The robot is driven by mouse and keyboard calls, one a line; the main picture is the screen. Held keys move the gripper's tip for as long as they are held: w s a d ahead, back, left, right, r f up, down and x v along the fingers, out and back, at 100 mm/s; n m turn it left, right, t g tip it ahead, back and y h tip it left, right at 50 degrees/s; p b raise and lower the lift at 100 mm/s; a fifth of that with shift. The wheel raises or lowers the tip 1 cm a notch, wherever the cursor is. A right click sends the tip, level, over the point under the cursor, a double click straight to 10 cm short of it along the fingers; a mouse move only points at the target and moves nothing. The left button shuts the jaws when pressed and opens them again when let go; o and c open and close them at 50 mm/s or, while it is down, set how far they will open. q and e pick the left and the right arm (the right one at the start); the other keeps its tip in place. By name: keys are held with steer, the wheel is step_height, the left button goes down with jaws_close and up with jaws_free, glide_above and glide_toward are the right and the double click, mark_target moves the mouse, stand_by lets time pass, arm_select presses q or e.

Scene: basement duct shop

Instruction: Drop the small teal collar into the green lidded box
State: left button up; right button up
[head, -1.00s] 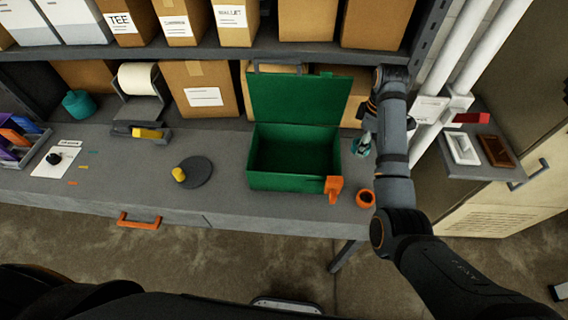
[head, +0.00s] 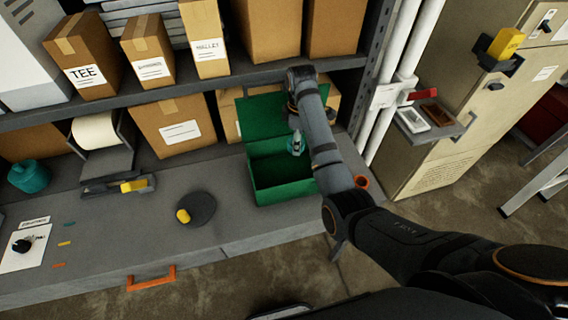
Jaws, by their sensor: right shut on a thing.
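The green lidded box (head: 284,188) stands on the grey bench with its lid (head: 262,115) raised at the back. My right arm reaches in from the right, across the box's right side. My right gripper (head: 297,141) points down over the back right part of the box opening. It is shut on the small teal collar (head: 296,150), which is mostly hidden by the fingers. Whether the collar is above or below the rim is hard to tell. My left gripper is not in view.
An orange ring (head: 361,182) lies on the bench right of the box, partly behind my arm. A dark disc (head: 203,208) with a yellow knob lies to the left. A teal pot (head: 28,177) stands far left. Shelves with cartons (head: 175,125) rise behind.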

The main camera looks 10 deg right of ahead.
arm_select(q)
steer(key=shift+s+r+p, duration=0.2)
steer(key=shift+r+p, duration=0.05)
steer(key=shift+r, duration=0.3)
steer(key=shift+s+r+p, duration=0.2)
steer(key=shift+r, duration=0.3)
arm_select(e)
step_height(320, 180, down, 4)
steer(key=shift+f, duration=0.15)
steer(key=shift+d, duration=0.1)
steer(key=o, duration=1.1)
steer(key=shift+c, duration=0.2)
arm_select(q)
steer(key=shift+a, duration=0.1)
